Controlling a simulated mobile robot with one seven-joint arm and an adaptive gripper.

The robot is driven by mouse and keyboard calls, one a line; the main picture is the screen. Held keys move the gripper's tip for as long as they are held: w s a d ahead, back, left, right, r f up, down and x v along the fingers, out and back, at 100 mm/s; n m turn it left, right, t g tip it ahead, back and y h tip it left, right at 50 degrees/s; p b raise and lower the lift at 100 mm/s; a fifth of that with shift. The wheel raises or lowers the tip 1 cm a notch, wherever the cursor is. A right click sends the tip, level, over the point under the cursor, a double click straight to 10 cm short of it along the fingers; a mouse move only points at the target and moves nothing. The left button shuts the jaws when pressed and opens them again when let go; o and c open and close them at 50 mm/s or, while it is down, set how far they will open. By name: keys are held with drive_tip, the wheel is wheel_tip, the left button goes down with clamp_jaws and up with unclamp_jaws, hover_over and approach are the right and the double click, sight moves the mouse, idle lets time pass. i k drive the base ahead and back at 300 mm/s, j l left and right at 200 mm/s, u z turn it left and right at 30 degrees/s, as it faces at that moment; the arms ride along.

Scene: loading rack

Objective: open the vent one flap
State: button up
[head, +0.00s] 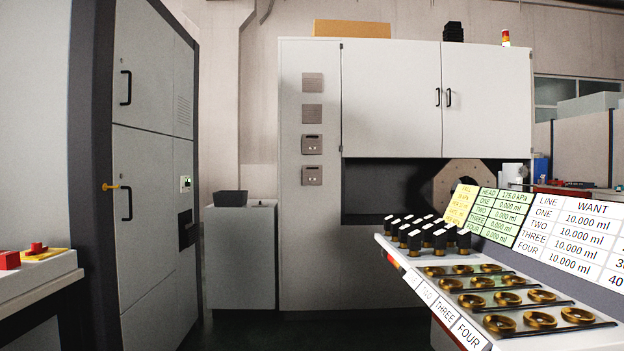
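The rack panel (390,244) stands at the lower right, cut off by the picture's edge. Front tags read TWO (427,293), THREE (444,311) and FOUR (468,335); a tag farther back (412,278) is too small to read. Rows of brass rings (540,320) lie on dark strips across the panel. Behind them stand several small black upright pieces with white tops (440,239). I cannot tell which part is the vent one flap, or whether it is open or shut. My gripper is not in view.
A green display (497,213) reads HEAD 175.0 kPa and 0.000 ml for each line. A white board (575,240) lists WANT 10.000 ml. A grey cabinet (145,180) is left, a side table (30,280) lower left. Dark floor (310,330) lies clear between.

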sight(312, 174)
drive_tip(key=i+u, duration=0.2)
drive_tip(key=i, duration=1.95)
drive_tip(key=i+j+z, duration=0.1)
drive_tip(key=i, duration=1.4)
drive_tip(key=i+j+z, duration=0.15)
drive_tip(key=i+z, duration=0.3)
drive_tip(key=i+j+z, duration=0.85)
drive_tip(key=i, duration=0.15)
drive_tip(key=i+j+z, duration=0.45)
drive_tip(key=j, duration=0.15)
drive_tip(key=k+l, duration=0.05)
drive_tip(key=k, duration=0.05)
